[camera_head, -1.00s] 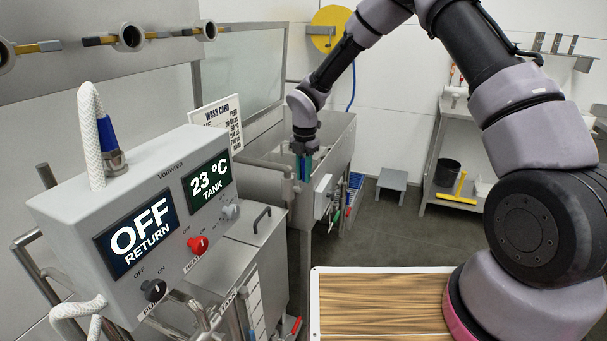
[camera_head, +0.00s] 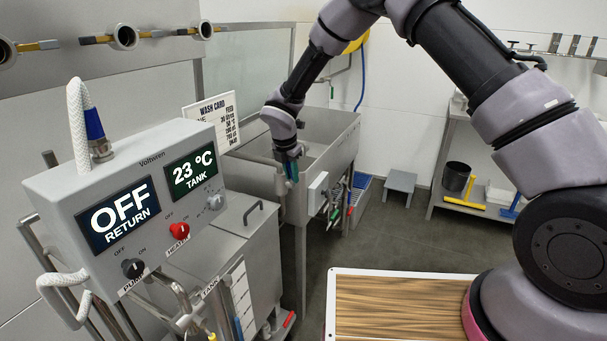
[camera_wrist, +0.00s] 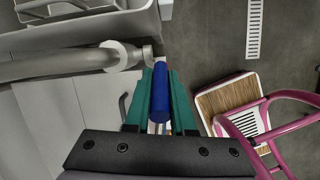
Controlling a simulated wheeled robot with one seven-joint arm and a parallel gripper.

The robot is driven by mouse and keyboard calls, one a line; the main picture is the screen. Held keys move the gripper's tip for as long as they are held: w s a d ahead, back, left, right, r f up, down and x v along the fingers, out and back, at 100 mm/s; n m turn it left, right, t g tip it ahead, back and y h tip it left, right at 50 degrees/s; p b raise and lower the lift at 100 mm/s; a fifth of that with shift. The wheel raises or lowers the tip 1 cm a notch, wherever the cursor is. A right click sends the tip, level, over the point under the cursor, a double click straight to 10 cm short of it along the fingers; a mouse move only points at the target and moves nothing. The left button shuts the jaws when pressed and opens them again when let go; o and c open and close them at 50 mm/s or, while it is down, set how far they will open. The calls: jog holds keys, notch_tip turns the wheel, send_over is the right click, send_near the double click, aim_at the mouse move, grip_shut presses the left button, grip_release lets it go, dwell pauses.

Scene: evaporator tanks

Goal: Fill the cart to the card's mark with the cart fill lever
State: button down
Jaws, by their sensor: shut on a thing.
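My gripper (camera_head: 290,172) is at the front-left corner of the steel sink, beside the pipework. In the wrist view its green fingers (camera_wrist: 160,85) are shut around a blue handle (camera_wrist: 160,95), which looks to be the cart fill lever. The handle joins a grey pipe (camera_wrist: 70,62) with a white collar. The wash card (camera_head: 214,120) stands behind the control box; its small print is only partly readable. A white level scale (camera_head: 240,300) shows beside the TANK label, its level unclear. I cannot pick out the cart for certain.
The control box (camera_head: 150,165) at left shows OFF RETURN and 23 °C TANK, with a black pump knob (camera_head: 133,268) and red heater knob (camera_head: 179,231). The steel sink (camera_head: 335,140) has tools hanging at its side. A grey stool (camera_head: 399,185) stands on open floor.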

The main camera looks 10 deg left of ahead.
jog(key=s+a+f+t+h, duration=0.1)
jog(key=s+f+t+h, duration=0.3)
jog(key=f+t, duration=0.3)
jog(key=shift+a+f+t+h, duration=0.15)
jog(key=shift+f+t+h, duration=0.15)
jog(key=shift+t, duration=2.4)
jog(key=c, duration=0.8)
grip_release()
jog(key=shift+o, duration=0.2)
jog(key=v, duration=1)
jog(key=shift+s, duration=0.35)
jog(key=shift+a, duration=0.1)
